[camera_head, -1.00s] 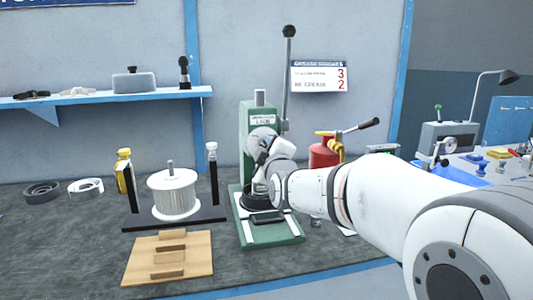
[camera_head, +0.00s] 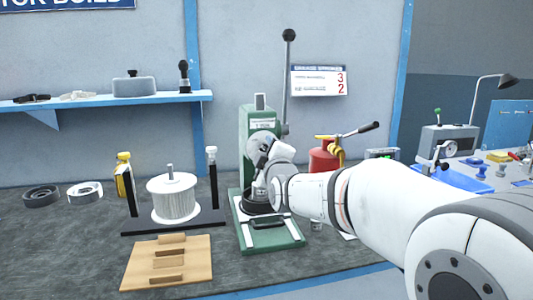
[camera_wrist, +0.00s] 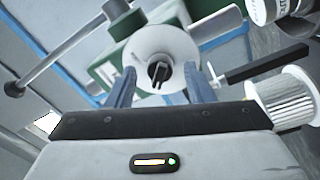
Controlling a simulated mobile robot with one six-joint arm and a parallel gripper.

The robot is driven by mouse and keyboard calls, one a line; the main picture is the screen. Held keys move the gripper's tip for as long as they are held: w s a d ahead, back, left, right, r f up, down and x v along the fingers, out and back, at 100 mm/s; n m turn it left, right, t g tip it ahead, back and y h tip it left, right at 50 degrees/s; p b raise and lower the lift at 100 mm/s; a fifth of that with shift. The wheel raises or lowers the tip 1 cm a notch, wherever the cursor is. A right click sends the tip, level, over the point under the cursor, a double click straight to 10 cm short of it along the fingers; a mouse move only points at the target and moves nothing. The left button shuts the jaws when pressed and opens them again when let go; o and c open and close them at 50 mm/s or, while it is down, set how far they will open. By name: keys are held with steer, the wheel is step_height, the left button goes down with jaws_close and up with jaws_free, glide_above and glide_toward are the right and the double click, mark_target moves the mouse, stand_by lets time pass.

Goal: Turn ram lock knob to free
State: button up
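The green press (camera_head: 258,122) stands on the bench with its long lever (camera_head: 287,75) upright; the ball-ended lever (camera_wrist: 60,58) also shows in the wrist view. In the wrist view a pale round disc (camera_wrist: 150,45) on the press faces me, with a small dark knob-like piece (camera_wrist: 158,72) at its middle. I take this for the ram lock knob, but its marking is not readable. My gripper (camera_wrist: 160,70) is open, its two blue-grey fingers on either side of the dark piece; contact is not visible. In the head view my wrist hides the knob and fingers.
A white coil (camera_head: 173,197) stands on a black stand left of the press, near a wooden block (camera_head: 168,264). A red can (camera_head: 323,157) stands close behind my arm on the right. Open bench lies at the left front.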

steer(key=v, duration=0.7)
steer(key=shift+s, duration=0.4)
steer(key=shift+d+p, duration=0.15)
steer(key=shift+p, duration=0.15)
steer(key=s+d+m+g+h+p, duration=0.2)
steer(key=s+d+m+g+p, duration=0.5)
steer(key=s+p, duration=0.4)
steer(key=s+d+m+g+h+p, duration=0.3)
steer(key=s+d+m+g+p, duration=0.5)
steer(key=s, duration=0.8)
steer(key=d+f+m+p, duration=0.1)
steer(key=p, duration=0.2)
steer(key=shift+s+d, duration=0.25)
steer(key=shift+d, duration=0.05)
